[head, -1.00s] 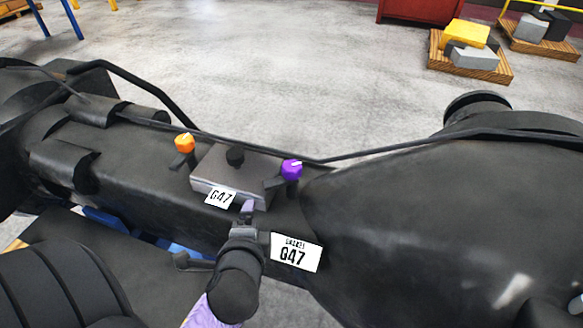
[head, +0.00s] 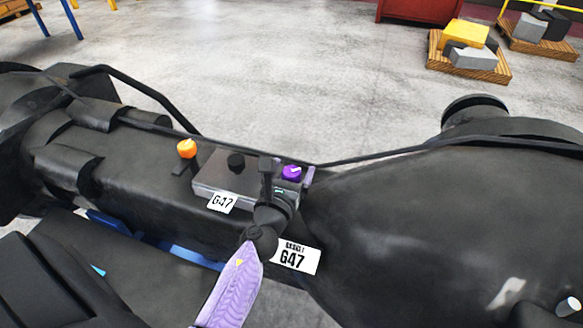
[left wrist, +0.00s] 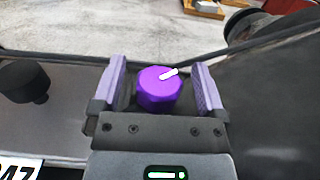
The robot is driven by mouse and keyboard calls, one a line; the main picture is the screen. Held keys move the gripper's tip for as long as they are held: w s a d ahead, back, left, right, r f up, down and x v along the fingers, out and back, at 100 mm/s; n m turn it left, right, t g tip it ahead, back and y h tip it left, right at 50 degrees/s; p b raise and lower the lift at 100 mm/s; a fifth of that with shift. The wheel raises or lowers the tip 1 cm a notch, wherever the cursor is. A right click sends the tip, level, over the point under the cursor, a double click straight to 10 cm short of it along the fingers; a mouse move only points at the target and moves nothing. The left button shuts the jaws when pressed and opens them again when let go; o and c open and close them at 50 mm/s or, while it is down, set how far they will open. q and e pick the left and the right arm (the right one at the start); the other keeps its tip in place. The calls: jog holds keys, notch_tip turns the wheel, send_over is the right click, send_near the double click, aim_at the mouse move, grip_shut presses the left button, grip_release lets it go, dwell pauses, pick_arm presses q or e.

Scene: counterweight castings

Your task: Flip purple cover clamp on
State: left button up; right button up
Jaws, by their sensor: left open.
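The purple cover clamp (head: 291,172) is a faceted knob with a white mark on top, at the right end of a grey box (head: 214,171) on the black machine. In the left wrist view the purple knob (left wrist: 159,88) sits between the two lilac fingers. Its white mark points up and to the right there. My left gripper (head: 289,176) is open around the knob, with a small gap visible on each side. The gripper hides part of the knob's base. My right gripper is not in view.
An orange knob (head: 186,149) stands at the box's left end and a black knob (head: 236,161) on its middle. A black bar (head: 400,151) runs just behind the box. Large black bodies rise on both sides. G47 labels (head: 294,256) hang in front.

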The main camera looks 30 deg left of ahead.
pick_arm(q)
grip_shut()
dwell(0.4)
